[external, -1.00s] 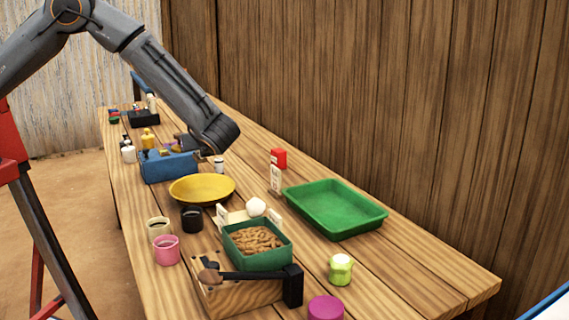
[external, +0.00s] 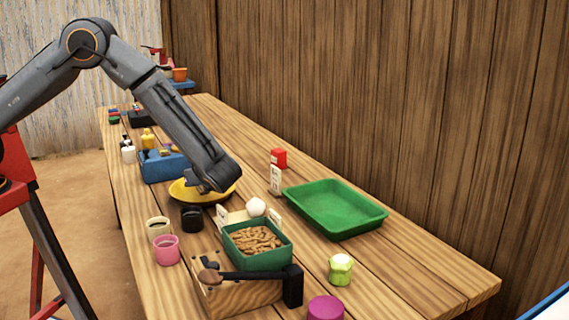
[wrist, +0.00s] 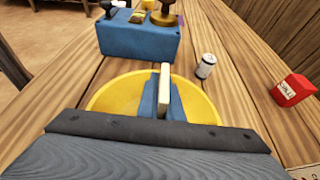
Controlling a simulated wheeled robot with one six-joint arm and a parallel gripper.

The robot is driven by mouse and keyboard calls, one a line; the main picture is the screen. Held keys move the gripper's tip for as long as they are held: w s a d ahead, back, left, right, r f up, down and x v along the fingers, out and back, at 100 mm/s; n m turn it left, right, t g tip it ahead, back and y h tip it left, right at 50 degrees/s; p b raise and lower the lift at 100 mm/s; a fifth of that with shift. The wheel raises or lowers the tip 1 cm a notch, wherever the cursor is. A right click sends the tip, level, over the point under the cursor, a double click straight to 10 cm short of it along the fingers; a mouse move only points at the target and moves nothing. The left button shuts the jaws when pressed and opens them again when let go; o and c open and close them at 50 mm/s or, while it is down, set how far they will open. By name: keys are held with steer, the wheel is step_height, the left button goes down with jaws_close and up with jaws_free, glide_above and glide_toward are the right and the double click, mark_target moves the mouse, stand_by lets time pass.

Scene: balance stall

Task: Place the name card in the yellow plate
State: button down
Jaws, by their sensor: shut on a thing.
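The yellow plate (external: 181,196) lies on the wooden table, partly hidden by my arm's end in the external view. It also shows in the wrist view (wrist: 108,97), below my gripper. My gripper (wrist: 163,92) has blue fingers and is shut on a thin pale card (wrist: 165,82), seen nearly edge-on and held upright. The card appears over the middle of the plate. I cannot tell its exact height above it.
A blue box (wrist: 138,38) with small items stands behind the plate. A small white can (wrist: 206,66) and a red box (wrist: 293,90) are to the right. A black cup (external: 192,218), a green bin of brown pieces (external: 262,262) and a green tray (external: 318,226) are nearer.

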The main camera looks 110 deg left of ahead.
steer(key=shift+f, duration=0.3)
steer(key=c, duration=1.8)
jaws_free()
steer(key=shift+c, duration=0.2)
steer(key=shift+r, duration=0.1)
step_height(320, 180, up, 7)
steer(key=p, duration=0.4)
